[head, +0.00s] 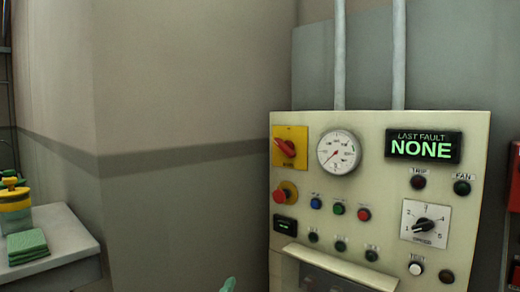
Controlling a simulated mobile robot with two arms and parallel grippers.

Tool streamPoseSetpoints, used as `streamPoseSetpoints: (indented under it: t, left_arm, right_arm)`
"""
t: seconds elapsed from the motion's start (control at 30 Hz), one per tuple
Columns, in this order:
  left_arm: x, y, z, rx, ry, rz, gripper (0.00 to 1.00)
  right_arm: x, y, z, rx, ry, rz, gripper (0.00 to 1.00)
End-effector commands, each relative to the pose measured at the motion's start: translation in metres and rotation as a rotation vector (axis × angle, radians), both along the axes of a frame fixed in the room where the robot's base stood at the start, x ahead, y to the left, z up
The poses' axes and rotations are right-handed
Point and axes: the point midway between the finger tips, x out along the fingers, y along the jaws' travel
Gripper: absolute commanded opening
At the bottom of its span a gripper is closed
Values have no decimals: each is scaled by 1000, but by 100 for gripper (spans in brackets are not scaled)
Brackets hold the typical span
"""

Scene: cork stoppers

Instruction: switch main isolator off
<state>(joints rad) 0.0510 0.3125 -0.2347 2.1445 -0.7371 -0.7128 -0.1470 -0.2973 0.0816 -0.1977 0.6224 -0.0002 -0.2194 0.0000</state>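The main isolator appears to be the red rotary handle (286,148) on a yellow square plate (301,133), at the top left of the cream control panel (375,122). The handle lies at a slant, running from upper left to lower right. The label under it is too small to read. A small teal-green tip (228,285) pokes up at the bottom edge, left of the panel. It may be a fingertip of my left gripper, and the rest is out of frame. It is apart from the handle. My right gripper is not in view.
Below the isolator is a red mushroom button (279,196). A round gauge (339,150), a display reading NONE (423,147) and a speed dial (425,224) are to its right. A bench (60,247) with a green cloth (27,246) stands at left.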

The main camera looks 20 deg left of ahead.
Motion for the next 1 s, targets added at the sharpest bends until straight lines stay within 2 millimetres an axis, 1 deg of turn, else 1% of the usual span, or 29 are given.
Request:
streamPoseSetpoints:
  t: [0.03, 0.07, 0.1, 0.17, 0.2, 0.27, 0.3, 0.33, 0.37, 0.4, 0.47, 0.5, 0.57, 0.6, 0.67, 0.7, 0.8, 0.9, 1.0]
  left_arm:
    - [9, -7, 51, 120, -124, -20, 87]
    - [13, -14, 78, 200, -194, -32, 87]
    - [17, -25, 110, 311, -281, -49, 87]
    - [21, -44, 153, 495, -402, -71, 87]
    - [23, -59, 180, 625, -479, -84, 87]
    - [25, -82, 214, 838, -584, -99, 87]
    - [26, -97, 233, 988, -643, -102, 87]
    - [28, -108, 244, 1104, -680, -104, 87]
    - [30, -117, 254, 1221, -711, -105, 87]
    - [35, -127, 264, 1381, -741, -100, 87]
    - [45, -137, 276, 1619, -758, -91, 87]
    - [54, -137, 282, 1777, -750, -79, 87]
    - [69, -130, 291, 2007, -706, -60, 87]
    - [80, -120, 296, 2146, -656, -46, 87]
    - [95, -99, 305, 2327, -563, -26, 87]
    - [103, -83, 312, 2427, -493, -15, 87]
    - [116, -45, 327, 2603, -324, 7, 87]
    - [121, -18, 335, 2693, -205, 12, 87]
    - [125, -9, 340, 2725, -155, 12, 87]
  right_arm:
    - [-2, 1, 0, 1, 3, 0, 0]
    - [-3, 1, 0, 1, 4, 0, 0]
    - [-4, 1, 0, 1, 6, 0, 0]
    - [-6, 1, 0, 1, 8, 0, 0]
    - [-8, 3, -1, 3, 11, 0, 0]
    - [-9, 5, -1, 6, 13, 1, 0]
    - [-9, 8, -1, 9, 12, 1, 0]
    - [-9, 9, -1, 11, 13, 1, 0]
    - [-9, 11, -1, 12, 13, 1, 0]
    - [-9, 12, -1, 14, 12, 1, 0]
    - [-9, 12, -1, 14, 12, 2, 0]
    - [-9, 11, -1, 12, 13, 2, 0]
    - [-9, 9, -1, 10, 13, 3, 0]
    - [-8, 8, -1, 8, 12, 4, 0]
    - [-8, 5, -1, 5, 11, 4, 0]
    - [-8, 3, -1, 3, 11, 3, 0]
    - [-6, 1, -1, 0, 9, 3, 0]
    - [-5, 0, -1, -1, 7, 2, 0]
    - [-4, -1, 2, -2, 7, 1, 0]
